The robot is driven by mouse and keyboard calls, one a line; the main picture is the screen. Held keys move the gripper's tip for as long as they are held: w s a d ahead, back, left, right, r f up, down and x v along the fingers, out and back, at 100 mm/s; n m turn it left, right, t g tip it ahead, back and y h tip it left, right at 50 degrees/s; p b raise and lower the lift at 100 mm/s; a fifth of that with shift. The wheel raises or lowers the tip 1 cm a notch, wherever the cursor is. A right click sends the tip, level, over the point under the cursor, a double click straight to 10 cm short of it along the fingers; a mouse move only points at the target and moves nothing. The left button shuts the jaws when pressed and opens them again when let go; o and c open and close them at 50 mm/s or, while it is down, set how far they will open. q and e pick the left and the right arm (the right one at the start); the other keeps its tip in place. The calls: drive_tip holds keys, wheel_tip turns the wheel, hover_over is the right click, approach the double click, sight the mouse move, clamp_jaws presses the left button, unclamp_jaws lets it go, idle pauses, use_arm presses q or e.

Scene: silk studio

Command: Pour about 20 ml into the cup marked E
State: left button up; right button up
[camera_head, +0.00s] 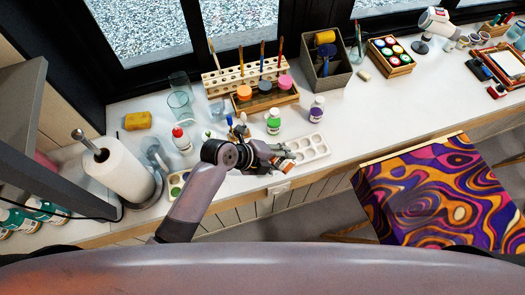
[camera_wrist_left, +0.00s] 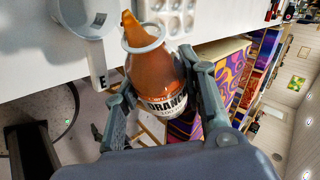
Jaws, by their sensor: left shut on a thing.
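My left gripper (camera_head: 278,158) is over the counter's front edge, beside the white palette. In the left wrist view, the left gripper (camera_wrist_left: 155,85) is shut on an orange bottle (camera_wrist_left: 152,70) with a pointed orange tip, a pale neck ring and a label reading "ORANG". The bottle's tip points away from the wrist; its exact tilt is unclear. A pale round cup (camera_wrist_left: 82,30) lies left of the tip, with a white strip marked E (camera_wrist_left: 99,80) below it. The tip is beside the cup's rim, not visibly over its opening. No stream of liquid shows. My right gripper is not in view.
The white palette (camera_head: 310,148) lies right of the gripper. Green and purple capped bottles (camera_head: 273,124) stand behind it. A red-capped bottle (camera_head: 181,140), a paper roll (camera_head: 118,170) and a glass (camera_head: 181,103) stand left. A swirl-patterned box (camera_head: 435,195) is at right.

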use_arm(q)
drive_tip(key=shift+f+h+b, duration=0.15)
drive_tip(key=shift+h+b, duration=0.15)
drive_tip(key=shift+b, duration=0.15)
drive_tip(key=shift+d, duration=0.1)
drive_tip(key=shift+s+d, duration=0.2)
drive_tip(key=shift+s+d+g, duration=0.15)
drive_tip(key=shift+d+g, duration=0.05)
drive_tip(key=shift+g, duration=0.1)
drive_tip(key=shift+n+h+b, duration=0.3)
drive_tip(key=shift+b, duration=0.05)
idle(1.9)
